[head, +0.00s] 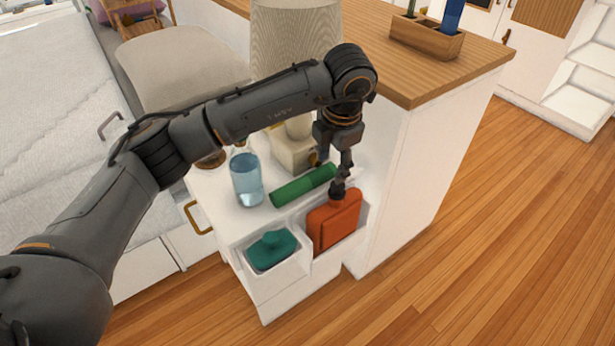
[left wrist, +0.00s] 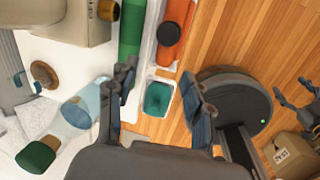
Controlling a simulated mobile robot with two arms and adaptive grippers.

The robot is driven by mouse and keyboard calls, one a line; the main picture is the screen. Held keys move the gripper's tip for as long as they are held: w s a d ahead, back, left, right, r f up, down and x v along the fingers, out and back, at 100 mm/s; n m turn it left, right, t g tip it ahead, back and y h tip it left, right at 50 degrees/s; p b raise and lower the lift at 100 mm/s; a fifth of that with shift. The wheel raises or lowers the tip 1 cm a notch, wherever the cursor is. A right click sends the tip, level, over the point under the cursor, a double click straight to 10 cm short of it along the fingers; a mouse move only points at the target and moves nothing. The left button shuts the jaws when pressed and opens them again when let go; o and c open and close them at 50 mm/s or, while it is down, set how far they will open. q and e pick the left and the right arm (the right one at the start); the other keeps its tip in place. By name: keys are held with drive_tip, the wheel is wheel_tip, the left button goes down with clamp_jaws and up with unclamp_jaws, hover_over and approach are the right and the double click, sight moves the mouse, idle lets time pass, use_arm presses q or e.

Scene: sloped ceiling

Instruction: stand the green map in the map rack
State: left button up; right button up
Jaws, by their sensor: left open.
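The green map (head: 304,186), a rolled tube, lies on the white bedside cabinet top. In the left wrist view the green map (left wrist: 131,30) shows at the upper middle. My left gripper (head: 338,176) is open just right of the map, above the orange bottle; its fingers (left wrist: 160,82) hold nothing. The wooden map rack (head: 426,41) stands on the wooden counter at the upper right, with a blue rolled thing (head: 452,15) upright in it. A small dark gripper-like part, perhaps my right gripper (left wrist: 299,100), shows at the wrist view's right edge.
A glass bottle of blue liquid (head: 247,180) stands left of the map. The orange bottle (head: 334,219) and a teal thing (head: 271,247) sit in the cabinet's front pockets. A lamp (head: 294,35) stands behind. The counter (head: 400,88) is bare before the rack.

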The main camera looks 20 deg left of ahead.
use_arm(q)
drive_tip(key=w+a+r+y, duration=0.1)
drive_tip(key=a+y, duration=0.1)
drive_tip(key=a, duration=0.1)
drive_tip(key=b, duration=0.1)
hover_over(306, 180)
drive_tip(key=s+d, duration=0.1)
drive_tip(key=d, duration=0.1)
drive_tip(key=shift+n, duration=0.3)
drive_tip(key=f, duration=0.7)
drive_tip(key=shift+s+a, duration=0.1)
drive_tip(key=shift+a, duration=0.1)
drive_tip(key=b+x, duration=0.1)
drive_tip(key=x, duration=0.4)
drive_tip(key=shift+r, duration=0.1)
drive_tip(key=shift+a+f, duration=0.15)
drive_tip(key=shift+f, duration=0.25)
drive_tip(key=shift+r, duration=0.1)
drive_tip(key=c, duration=1)
use_arm(e)
drive_tip(key=v, duration=0.6)
drive_tip(key=shift+w+d, duration=0.1)
drive_tip(key=shift+w, duration=0.1)
